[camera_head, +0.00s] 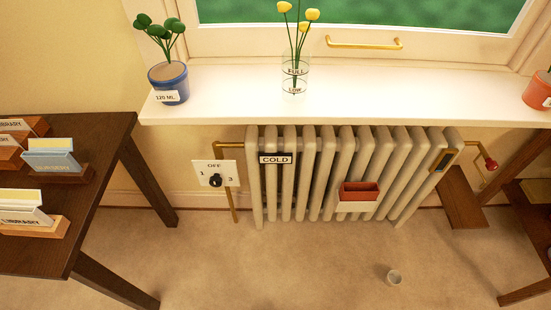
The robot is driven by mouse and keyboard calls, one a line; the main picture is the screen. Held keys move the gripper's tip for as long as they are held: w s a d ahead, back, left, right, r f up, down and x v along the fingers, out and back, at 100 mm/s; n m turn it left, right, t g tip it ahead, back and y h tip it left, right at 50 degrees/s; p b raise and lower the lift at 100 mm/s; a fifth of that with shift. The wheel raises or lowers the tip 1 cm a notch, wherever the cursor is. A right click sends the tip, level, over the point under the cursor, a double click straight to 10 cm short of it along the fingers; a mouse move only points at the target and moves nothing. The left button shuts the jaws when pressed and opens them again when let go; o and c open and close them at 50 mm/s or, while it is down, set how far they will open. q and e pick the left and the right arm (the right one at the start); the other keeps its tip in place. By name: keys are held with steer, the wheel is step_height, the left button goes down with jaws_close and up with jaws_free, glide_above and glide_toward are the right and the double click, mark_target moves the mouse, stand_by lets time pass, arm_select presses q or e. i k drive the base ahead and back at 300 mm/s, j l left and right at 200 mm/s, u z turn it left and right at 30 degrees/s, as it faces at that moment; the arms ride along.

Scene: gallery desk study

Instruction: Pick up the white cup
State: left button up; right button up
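Neither of my grippers shows in this view.
A cream radiator (313,180) with a white-and-red holder (357,206) stands under the white windowsill (230,102). A dark table (95,185) with card holders is at left. Dark wooden furniture (536,220) is at right.

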mark_target(394, 278)
steer(key=z, duration=1.75)
